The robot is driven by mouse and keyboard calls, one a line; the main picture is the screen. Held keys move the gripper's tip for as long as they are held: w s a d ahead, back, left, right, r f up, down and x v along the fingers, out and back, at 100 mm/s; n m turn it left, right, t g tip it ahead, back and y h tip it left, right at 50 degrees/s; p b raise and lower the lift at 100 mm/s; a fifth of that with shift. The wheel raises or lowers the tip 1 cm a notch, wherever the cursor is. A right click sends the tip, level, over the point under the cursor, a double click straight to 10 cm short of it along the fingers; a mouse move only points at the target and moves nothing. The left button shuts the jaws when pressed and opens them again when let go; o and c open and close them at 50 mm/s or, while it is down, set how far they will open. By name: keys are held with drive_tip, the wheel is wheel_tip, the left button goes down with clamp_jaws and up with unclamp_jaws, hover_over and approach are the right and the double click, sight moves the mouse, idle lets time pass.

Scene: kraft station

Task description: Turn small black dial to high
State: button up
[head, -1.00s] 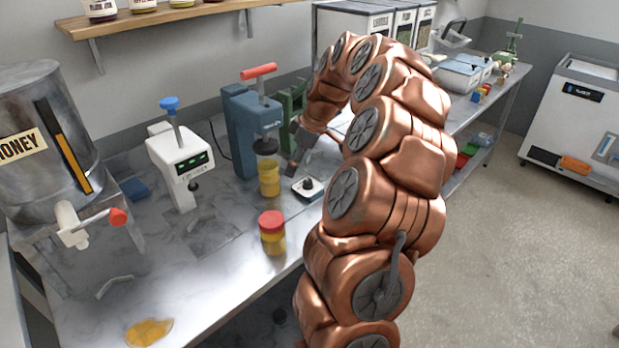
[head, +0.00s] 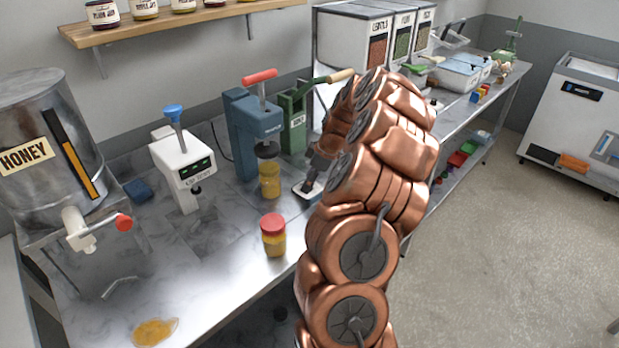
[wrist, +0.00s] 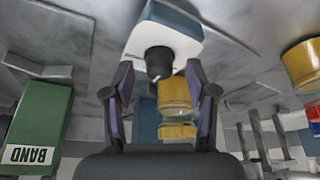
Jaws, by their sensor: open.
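The small black dial (wrist: 158,62) sits on a small white box (wrist: 165,42) with a dark blue edge in the wrist view. My gripper (wrist: 160,88) is open, one finger to each side of the picture's middle, and the dial shows between and just beyond the fingertips. I cannot tell whether either finger touches it. In the head view my gripper (head: 308,184) points down over the white box (head: 300,193), and the dial is hidden behind it. The dial's setting cannot be read.
A jar of yellow stuff (head: 269,178) stands under the blue press (head: 247,125), just left of the dial box. A red-lidded jar (head: 273,238) stands nearer the bench edge. A green press (head: 293,122) is behind. The white device (head: 183,165) stands further left.

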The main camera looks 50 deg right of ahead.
drive_tip(key=shift+f, duration=0.2)
clamp_jaws()
idle(0.4)
